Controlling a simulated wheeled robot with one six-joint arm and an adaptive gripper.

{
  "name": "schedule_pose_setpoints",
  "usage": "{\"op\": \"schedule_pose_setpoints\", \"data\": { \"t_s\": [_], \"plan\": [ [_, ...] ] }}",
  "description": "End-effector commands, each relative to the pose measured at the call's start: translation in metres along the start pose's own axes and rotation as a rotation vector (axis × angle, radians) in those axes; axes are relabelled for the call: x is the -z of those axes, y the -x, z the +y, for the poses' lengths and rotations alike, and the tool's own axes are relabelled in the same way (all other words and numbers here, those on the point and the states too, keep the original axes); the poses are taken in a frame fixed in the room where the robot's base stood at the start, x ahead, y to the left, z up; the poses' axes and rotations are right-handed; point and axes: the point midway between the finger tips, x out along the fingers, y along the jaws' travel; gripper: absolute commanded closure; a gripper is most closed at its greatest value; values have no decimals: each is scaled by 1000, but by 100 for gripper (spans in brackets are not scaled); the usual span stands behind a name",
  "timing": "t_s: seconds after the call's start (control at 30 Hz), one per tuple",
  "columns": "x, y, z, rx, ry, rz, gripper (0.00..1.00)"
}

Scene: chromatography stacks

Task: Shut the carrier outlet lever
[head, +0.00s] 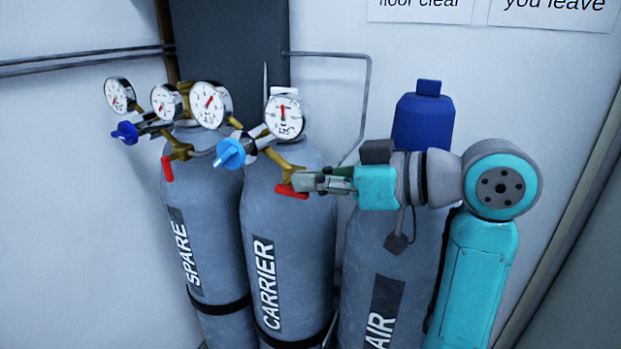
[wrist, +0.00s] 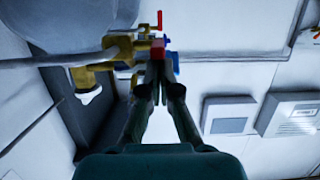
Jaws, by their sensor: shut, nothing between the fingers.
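The carrier cylinder (head: 290,230) stands in the middle, labelled CARRIER. Its red outlet lever (head: 288,191) sits below the brass outlet and lies nearly level, tilted slightly down to the right. My gripper (head: 305,181) comes in from the right with its fingers shut and empty, its tips right at the lever's right end. In the wrist view, the shut fingertips (wrist: 157,72) are just short of a red lever end (wrist: 157,43) and partly cover what is behind. I cannot tell whether they touch it.
The spare cylinder (head: 190,210) stands left, its red lever (head: 167,168) hanging down. A light blue knob (head: 230,152) and gauge (head: 285,116) sit above the carrier lever. The air cylinder (head: 355,270) stands right, below my arm. Wall boxes (wrist: 228,115) show in the wrist view.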

Motion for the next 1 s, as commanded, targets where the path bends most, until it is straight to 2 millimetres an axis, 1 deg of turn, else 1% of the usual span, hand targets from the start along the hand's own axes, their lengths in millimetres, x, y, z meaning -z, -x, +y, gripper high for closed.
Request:
{"op": "schedule_pose_setpoints", "data": {
  "t_s": [0.67, 0.87, 1.0],
  "plan": [
    [-8, 1, 0, 0, -3, 125, 100],
    [-15, 1, 0, 0, -5, 225, 100],
    [-23, 1, 0, 0, -8, 340, 100]
  ]
}}
